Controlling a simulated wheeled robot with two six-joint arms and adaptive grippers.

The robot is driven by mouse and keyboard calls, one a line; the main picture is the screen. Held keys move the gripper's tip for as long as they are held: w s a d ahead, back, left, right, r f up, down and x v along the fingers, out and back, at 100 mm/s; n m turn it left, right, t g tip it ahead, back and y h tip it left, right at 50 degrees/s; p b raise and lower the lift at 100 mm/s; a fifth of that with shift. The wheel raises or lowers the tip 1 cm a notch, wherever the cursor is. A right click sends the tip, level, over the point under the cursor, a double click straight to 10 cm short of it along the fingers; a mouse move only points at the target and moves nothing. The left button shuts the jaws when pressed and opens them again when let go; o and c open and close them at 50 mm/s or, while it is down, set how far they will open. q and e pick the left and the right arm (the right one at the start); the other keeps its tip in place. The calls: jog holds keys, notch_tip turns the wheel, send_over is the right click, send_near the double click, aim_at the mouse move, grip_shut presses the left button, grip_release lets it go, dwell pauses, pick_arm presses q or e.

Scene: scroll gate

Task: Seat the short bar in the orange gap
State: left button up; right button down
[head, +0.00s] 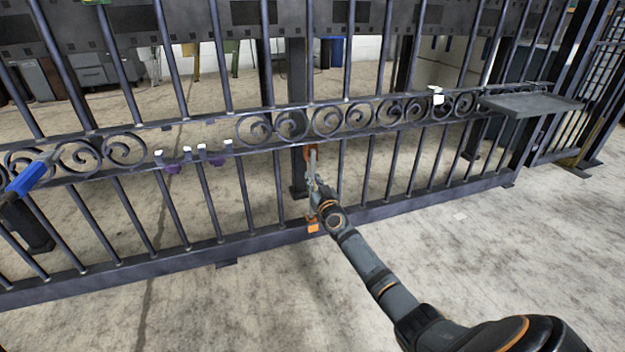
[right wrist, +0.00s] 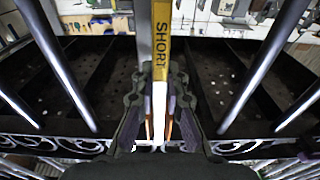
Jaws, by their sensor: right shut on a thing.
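The short bar (right wrist: 160,45) carries a yellow label reading "SHORT" in the right wrist view and stands between my right fingers. My right gripper (right wrist: 159,85) is shut on it. Whether the bar is seated cannot be told. My left gripper is not in view.
The dark gate (head: 430,190) with upright bars spans the view. A blue object (head: 27,179) is at the far left. A grey shelf (head: 530,103) juts out at right. Open concrete floor lies in front.

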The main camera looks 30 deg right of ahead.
jog(key=shift+f+b, duration=0.7)
jog(key=shift+f, duration=0.05)
dwell(0.4)
jog(key=shift+w+d+f+g+p, duration=0.1)
jog(key=shift+w+d+g+p, duration=0.1)
jog(key=shift+w+p, duration=0.4)
jog(key=shift+w+d+g+p, duration=0.1)
jog(key=shift+w+g+p, duration=0.2)
jog(key=shift+p, duration=0.4)
dwell(0.5)
jog(key=c, duration=1.4)
grip_release()
jog(key=shift+w+f, duration=0.1)
jog(key=shift+o, duration=0.4)
